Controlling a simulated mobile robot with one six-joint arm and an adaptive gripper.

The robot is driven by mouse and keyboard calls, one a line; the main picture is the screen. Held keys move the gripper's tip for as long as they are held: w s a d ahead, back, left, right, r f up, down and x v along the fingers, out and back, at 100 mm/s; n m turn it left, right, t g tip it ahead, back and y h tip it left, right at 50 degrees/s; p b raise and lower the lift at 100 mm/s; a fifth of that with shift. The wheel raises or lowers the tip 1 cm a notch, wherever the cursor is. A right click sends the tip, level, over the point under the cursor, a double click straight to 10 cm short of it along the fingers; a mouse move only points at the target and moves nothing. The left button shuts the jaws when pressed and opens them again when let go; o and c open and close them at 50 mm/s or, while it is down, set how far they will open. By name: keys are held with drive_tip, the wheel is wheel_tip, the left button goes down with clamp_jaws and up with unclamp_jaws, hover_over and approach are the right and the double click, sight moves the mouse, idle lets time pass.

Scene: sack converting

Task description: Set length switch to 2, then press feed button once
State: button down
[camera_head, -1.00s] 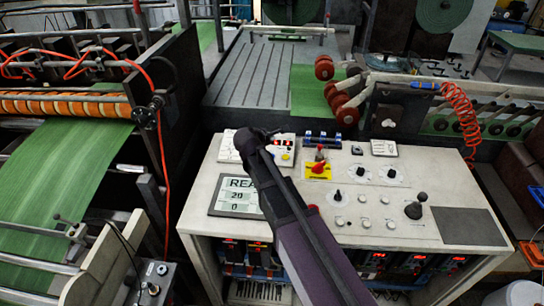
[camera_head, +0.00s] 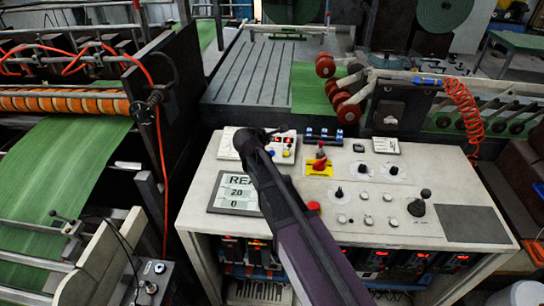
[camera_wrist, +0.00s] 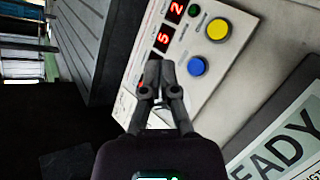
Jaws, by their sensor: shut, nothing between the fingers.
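My gripper (camera_head: 247,140) is shut and empty over the small white panel (camera_wrist: 250,25) at the console's back left. In the wrist view its fingertips (camera_wrist: 160,80) are together, left of a blue button (camera_wrist: 197,66). A yellow button (camera_wrist: 217,30) and red digits (camera_wrist: 170,25) reading 5 and 2 are above. A red spot shows beside the left finger, mostly hidden. I cannot tell whether the fingertips touch the panel. Black knobs (camera_head: 363,169) stand on the console's right half. Labels are too small to tell which control is the length switch or feed button.
A screen (camera_head: 222,200) reading 20 and 0 lies left of my arm; its READY text shows in the wrist view (camera_wrist: 285,150). A red knob on a yellow plate (camera_head: 318,167) and a black joystick (camera_head: 417,205) stand up from the console (camera_head: 370,228).

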sight(274, 149)
drive_tip(key=shift+w+f+b, duration=0.25)
drive_tip(key=shift+f+b, duration=0.65)
drive_tip(key=shift+f, duration=0.1)
drive_tip(key=shift+w+f+b, duration=0.2)
drive_tip(key=shift+f+b, duration=0.75)
drive_tip(key=shift+f, duration=0.1)
drive_tip(key=shift+w+f+b, duration=0.25)
drive_tip(key=shift+f+b, duration=0.65)
drive_tip(key=shift+f, duration=0.1)
drive_tip(key=shift+f, duration=0.1)
drive_tip(key=shift+w+f+b, duration=0.1)
drive_tip(key=shift+f+b, duration=0.2)
drive_tip(key=shift+b, duration=0.1)
drive_tip(key=shift+w+f+b, duration=0.1)
drive_tip(key=shift+f+b, duration=0.3)
drive_tip(key=shift+b, duration=0.05)
drive_tip(key=shift+r, duration=0.1)
idle(0.5)
drive_tip(key=shift+r+p, duration=0.75)
drive_tip(key=shift+p, duration=0.15)
drive_tip(key=shift+s, duration=0.2)
drive_tip(key=shift+s+r+p, duration=0.2)
drive_tip(key=shift+r+p, duration=0.6)
drive_tip(key=shift+s+r+p, duration=0.15)
drive_tip(key=shift+r+p, duration=0.65)
drive_tip(key=shift+s+r+p, duration=0.2)
drive_tip(key=shift+r+p, duration=0.6)
